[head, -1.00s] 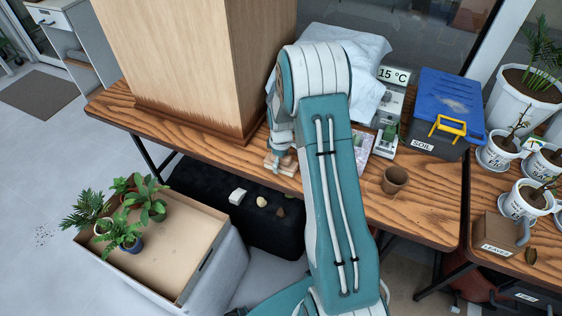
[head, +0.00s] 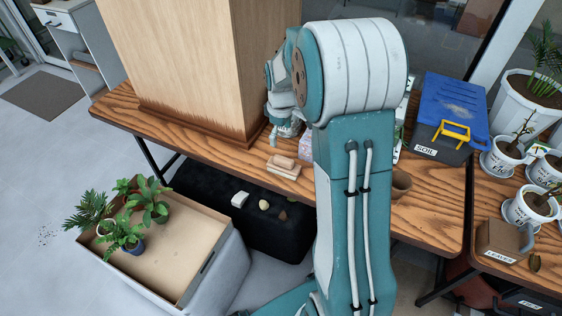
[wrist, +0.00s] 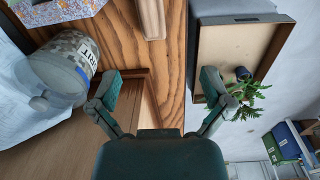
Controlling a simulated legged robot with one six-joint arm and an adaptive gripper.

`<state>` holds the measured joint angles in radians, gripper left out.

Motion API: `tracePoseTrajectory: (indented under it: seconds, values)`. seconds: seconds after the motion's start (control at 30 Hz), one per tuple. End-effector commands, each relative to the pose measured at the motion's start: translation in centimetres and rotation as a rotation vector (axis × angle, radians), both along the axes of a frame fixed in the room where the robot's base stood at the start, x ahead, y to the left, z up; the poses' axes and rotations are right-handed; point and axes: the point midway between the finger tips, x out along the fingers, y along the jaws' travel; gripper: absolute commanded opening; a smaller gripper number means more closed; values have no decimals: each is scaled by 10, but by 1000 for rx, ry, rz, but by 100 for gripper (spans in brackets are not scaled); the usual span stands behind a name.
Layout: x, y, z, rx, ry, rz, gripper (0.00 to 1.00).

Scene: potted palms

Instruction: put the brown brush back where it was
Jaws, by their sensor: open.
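The brown brush (head: 285,164), a small wooden block shape with a paler lower layer, lies on the wooden table (head: 430,215) near its front edge. Part of it also shows at the top of the wrist view (wrist: 151,18). My gripper (wrist: 160,84) is open, with its fingers wide apart and nothing between them. In the head view my gripper (head: 287,127) is behind the brush and apart from it, beside the tall wooden box (head: 190,60). My arm hides part of the table.
A pebble-filled jar (wrist: 66,64) with a label stands close to my left finger. A soil bin (head: 447,115), a brown pot (head: 401,183) and white potted plants (head: 503,157) are to the right. A box with palms (head: 190,265) stands below the front edge.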

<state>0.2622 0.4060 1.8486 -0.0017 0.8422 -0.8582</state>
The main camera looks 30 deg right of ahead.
Motion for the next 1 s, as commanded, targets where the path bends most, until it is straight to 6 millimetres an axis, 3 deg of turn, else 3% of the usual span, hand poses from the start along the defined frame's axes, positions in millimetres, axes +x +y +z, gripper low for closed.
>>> tracePoseTrajectory:
  seconds: [0.03, 0.2, 0.5, 0.73, 0.9, 1.0]
  values:
    - [-8, 9, 21, -5, -29, -23, 99]
    - [-41, 38, 75, -7, -106, -125, 99]
    - [-114, 82, 140, 26, -245, -302, 99]
    - [-177, 108, 164, 81, -344, -433, 99]
    - [-218, 121, 168, 134, -406, -522, 99]
    - [-233, 125, 167, 157, -428, -557, 99]
